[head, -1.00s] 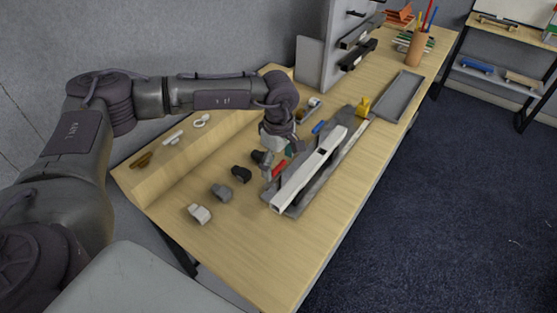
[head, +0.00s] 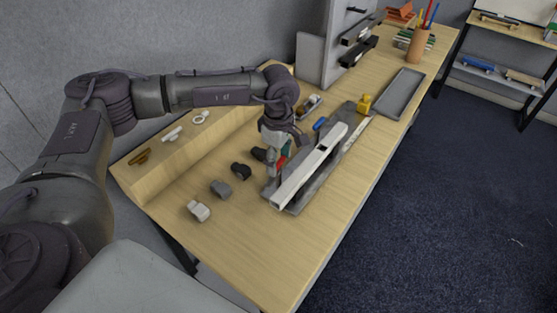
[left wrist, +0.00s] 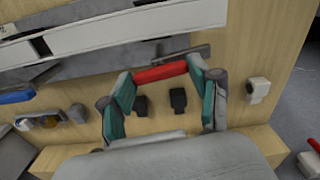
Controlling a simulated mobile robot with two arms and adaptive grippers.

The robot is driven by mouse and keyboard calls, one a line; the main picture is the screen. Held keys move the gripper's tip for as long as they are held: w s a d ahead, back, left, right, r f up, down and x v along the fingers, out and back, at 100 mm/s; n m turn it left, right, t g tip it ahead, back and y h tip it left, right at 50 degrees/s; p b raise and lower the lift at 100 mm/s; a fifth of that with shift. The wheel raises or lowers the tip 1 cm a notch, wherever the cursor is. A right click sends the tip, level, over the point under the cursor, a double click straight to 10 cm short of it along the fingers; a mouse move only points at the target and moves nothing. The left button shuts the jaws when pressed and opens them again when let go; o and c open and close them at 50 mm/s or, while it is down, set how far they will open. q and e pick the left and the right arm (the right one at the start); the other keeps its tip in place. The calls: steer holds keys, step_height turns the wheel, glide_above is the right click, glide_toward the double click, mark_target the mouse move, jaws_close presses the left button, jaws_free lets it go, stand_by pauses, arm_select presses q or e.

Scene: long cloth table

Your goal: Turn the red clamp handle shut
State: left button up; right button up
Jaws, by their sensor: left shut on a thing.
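The red clamp handle (head: 281,161) is at the near-left edge of the grey fixture (left wrist: 80,68), beside a long white slotted bar (head: 296,184). In the left wrist view the handle (left wrist: 160,73) lies crosswise between the teal pads of my left gripper (left wrist: 160,75), one finger at each end. The gripper is shut on it. In the head view my left gripper (head: 275,168) points down over the handle and hides part of it. The white bar (left wrist: 150,28) runs beyond the handle. My right gripper is not in view.
A blue piece (head: 320,124) and a yellow piece (head: 364,104) are farther back. A grey tray (head: 387,113) lies beyond. The front table end is clear.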

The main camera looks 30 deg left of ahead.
arm_select(q)
steer(key=n+b, duration=0.3)
steer(key=n, duration=0.1)
steer(key=shift+f, duration=0.15)
steer(key=n+b, duration=0.3)
steer(key=n, duration=0.2)
steer(key=n+b, duration=0.1)
steer(key=n, duration=0.2)
steer(key=shift+b, duration=0.3)
steer(key=shift+r+n+b, duration=0.2)
steer(key=shift+n+b, duration=0.4)
steer(key=shift+n, duration=1.6)
steer(key=o, duration=1.1)
steer(key=shift+o, duration=0.2)
